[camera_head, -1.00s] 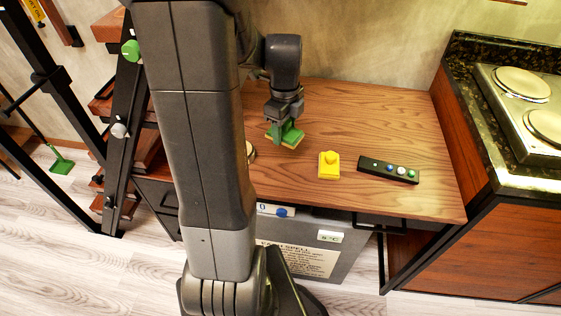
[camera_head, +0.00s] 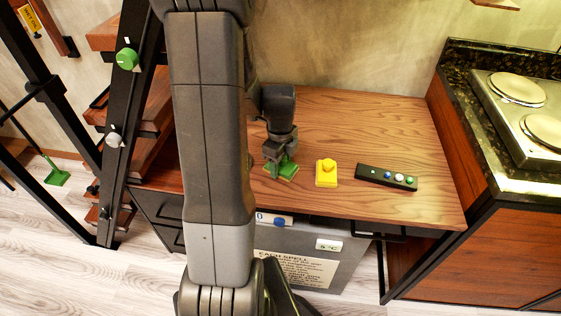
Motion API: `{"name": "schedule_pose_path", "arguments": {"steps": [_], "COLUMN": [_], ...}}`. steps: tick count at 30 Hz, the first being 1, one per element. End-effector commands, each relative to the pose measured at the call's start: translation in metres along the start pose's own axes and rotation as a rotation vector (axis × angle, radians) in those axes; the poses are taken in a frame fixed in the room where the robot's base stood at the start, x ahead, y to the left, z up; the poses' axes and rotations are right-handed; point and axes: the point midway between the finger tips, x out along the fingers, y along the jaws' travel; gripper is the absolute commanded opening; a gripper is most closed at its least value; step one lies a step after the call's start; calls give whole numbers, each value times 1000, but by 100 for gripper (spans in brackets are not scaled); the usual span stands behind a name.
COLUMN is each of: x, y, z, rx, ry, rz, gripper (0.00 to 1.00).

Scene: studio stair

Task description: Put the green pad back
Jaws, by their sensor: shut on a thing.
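The green pad (camera_head: 287,171) is a small block with a grip on top, at the left part of the wooden desktop. My gripper (camera_head: 279,157) points down over it and is shut on its grip. Whether the pad touches the desktop or hangs just above it, I cannot tell. A yellow pad (camera_head: 327,174) of like shape sits on the desktop just right of my gripper, with a clear gap between them.
A black strip with several coloured buttons (camera_head: 386,178) lies right of the yellow pad. A counter with hot plates (camera_head: 519,88) stands at the right. Dark stair rails (camera_head: 125,120) rise at the left. The desktop (camera_head: 360,120) behind the pads is clear.

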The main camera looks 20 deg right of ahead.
Motion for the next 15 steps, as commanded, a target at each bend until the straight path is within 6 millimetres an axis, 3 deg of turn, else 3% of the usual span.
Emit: {"name": "schedule_pose_path", "arguments": {"steps": [3,4,7,15], "x": [4,3,3,2], "y": [0,0,0,0], "z": [0,0,0,0], "rx": [0,0,0,0], "ry": [0,0,0,0], "rz": [0,0,0,0], "gripper": [36,58,76,76]}}
